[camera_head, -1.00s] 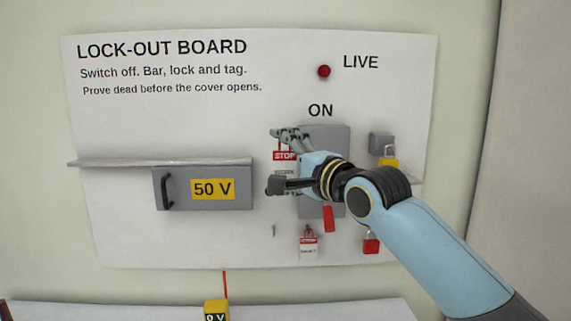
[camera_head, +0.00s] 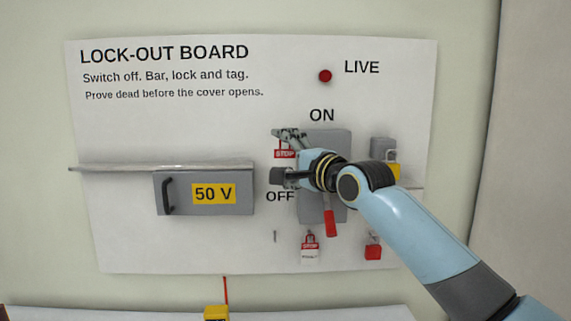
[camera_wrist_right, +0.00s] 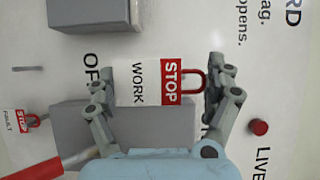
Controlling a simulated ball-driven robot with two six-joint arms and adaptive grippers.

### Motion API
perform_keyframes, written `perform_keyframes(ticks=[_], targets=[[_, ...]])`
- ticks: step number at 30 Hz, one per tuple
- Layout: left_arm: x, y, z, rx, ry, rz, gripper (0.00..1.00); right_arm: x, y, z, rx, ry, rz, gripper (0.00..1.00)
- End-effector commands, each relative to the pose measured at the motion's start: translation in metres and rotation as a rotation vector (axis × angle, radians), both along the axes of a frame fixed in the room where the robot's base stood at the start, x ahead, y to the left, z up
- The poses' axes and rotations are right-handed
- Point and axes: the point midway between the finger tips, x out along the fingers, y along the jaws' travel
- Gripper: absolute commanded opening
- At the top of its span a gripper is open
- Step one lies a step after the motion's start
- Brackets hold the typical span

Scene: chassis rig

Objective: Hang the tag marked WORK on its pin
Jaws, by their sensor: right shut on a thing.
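The WORK tag (camera_wrist_right: 140,82) is white with a red STOP band and a red loop. My right gripper (camera_wrist_right: 162,80) is shut on it, one finger at the white end and the other at the loop end. In the head view the right gripper (camera_head: 281,155) is in front of the board, left of the switch box. There, the tag's red band (camera_head: 285,153) shows between the fingers and its white part is mostly hidden. A bare pin (camera_head: 275,236) stands out below the OFF label; it also shows in the wrist view (camera_wrist_right: 23,69). My left gripper is out of view.
A FAULT tag (camera_head: 310,249) hangs right of the bare pin. A red handle (camera_head: 330,222) and the grey switch box (camera_head: 340,140) are behind my arm. A 50 V box (camera_head: 236,194) sits left. Padlocks (camera_head: 373,251) are at right.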

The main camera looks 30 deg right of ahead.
Motion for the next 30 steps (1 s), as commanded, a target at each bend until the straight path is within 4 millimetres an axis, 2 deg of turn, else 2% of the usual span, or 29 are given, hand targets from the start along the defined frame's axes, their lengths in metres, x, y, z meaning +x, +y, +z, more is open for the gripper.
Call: perform_keyframes(ticks=[30], targets=[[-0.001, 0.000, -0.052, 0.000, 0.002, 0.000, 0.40, 0.051, -0.025, 0.000, -0.001, -0.001, 0.000, 0.72]])
